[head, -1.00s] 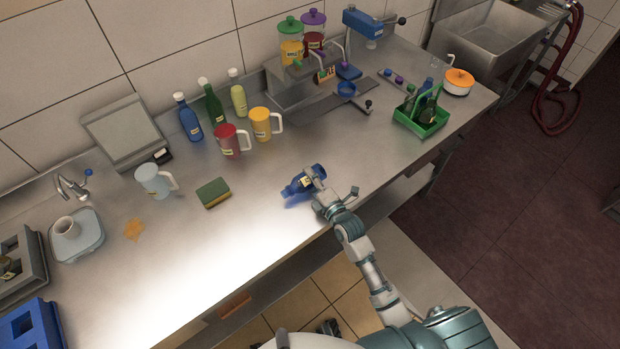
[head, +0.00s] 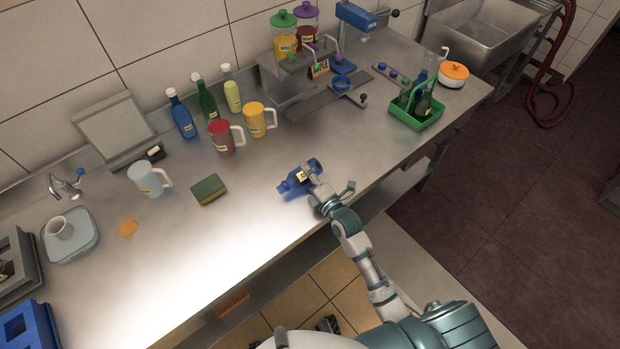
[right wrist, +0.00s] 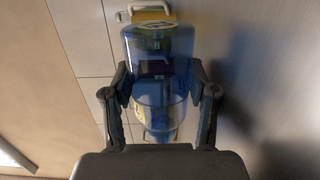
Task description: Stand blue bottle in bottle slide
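A blue bottle (head: 291,185) with a yellow label lies on its side near the counter's front edge, neck to the left. My right gripper (head: 328,181) is at it, one finger over the bottle and the other spread apart to the right. In the right wrist view the translucent blue bottle (right wrist: 160,65) shows between the two separated fingers; firm contact cannot be seen. Another blue bottle (head: 182,117), white-capped, stands upright by the wall. A metal fixture with a flat rail (head: 304,110) at the back looks like the bottle slide.
A red mug (head: 221,138) and yellow mug (head: 255,121) stand behind the bottle. A sponge (head: 209,189) lies to its left. A green carrier (head: 419,118) with dark bottles is at the right. The counter around the blue bottle is mostly clear.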

